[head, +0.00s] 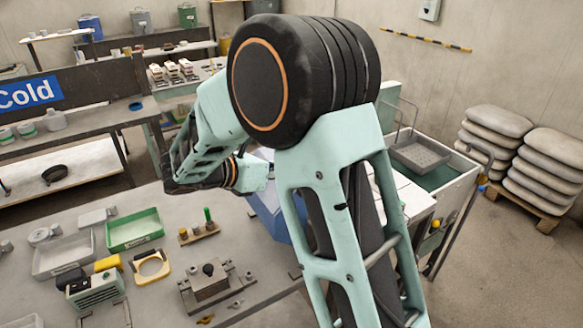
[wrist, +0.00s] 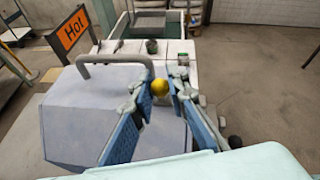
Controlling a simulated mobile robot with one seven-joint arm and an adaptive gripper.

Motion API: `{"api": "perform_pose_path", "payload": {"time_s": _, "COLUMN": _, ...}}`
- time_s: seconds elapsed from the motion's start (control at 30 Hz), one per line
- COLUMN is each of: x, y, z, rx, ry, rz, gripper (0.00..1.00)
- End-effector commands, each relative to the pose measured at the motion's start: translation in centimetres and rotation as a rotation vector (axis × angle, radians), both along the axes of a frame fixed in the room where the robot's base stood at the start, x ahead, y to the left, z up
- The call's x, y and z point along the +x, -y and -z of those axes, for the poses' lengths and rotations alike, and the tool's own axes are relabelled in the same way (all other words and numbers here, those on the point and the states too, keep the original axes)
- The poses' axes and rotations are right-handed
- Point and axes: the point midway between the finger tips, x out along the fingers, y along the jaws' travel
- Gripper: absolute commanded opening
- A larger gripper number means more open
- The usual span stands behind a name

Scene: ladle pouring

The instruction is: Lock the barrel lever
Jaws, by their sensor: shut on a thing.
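My gripper (wrist: 165,80) shows in the wrist view, its two blue-padded fingers closed in on the barrel lever's yellow ball knob (wrist: 160,88). The knob sits between the fingertips; the lever's shaft is mostly hidden. Below and left is the blue-grey faceted body (wrist: 85,125), perhaps the barrel, with a grey bent handle (wrist: 110,59) standing on top. In the head view, part of the blue body (head: 268,212) shows behind my arm, which hides the fingers and lever. I cannot tell the lever's lock position.
An orange Hot sign (wrist: 72,30) stands at the upper left of the wrist view. In the head view, a workbench carries a green tray (head: 134,230), a grey tray and a metal fixture (head: 210,285). Stacked sacks (head: 545,165) stand at right, beside clear floor.

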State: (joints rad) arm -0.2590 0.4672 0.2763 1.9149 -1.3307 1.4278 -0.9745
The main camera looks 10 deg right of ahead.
Motion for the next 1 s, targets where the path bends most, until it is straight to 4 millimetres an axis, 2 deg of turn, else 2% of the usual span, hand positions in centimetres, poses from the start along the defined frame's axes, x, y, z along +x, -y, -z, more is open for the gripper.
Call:
{"api": "perform_pose_path", "payload": {"time_s": 0.3, "x": 0.0, "y": 0.1, "z": 0.0, "rx": 0.000, "ry": 0.000, "rz": 0.011, "gripper": 0.00}}
{"api": "perform_pose_path", "payload": {"time_s": 0.33, "x": 0.0, "y": 0.1, "z": 0.0, "rx": 0.000, "ry": 0.000, "rz": 0.011, "gripper": 0.15}}
{"api": "perform_pose_path", "payload": {"time_s": 0.4, "x": 0.0, "y": 0.2, "z": 0.0, "rx": 0.000, "ry": 0.000, "rz": 0.010, "gripper": 0.22}}
{"api": "perform_pose_path", "payload": {"time_s": 0.7, "x": 0.0, "y": -0.1, "z": 0.0, "rx": 0.000, "ry": 0.001, "rz": 0.008, "gripper": 0.22}}
{"api": "perform_pose_path", "payload": {"time_s": 0.87, "x": -0.6, "y": -1.5, "z": -0.7, "rx": 0.001, "ry": 0.002, "rz": 0.005, "gripper": 0.22}}
{"api": "perform_pose_path", "payload": {"time_s": 1.0, "x": -1.7, "y": -4.0, "z": -1.8, "rx": 0.002, "ry": 0.003, "rz": 0.003, "gripper": 0.22}}
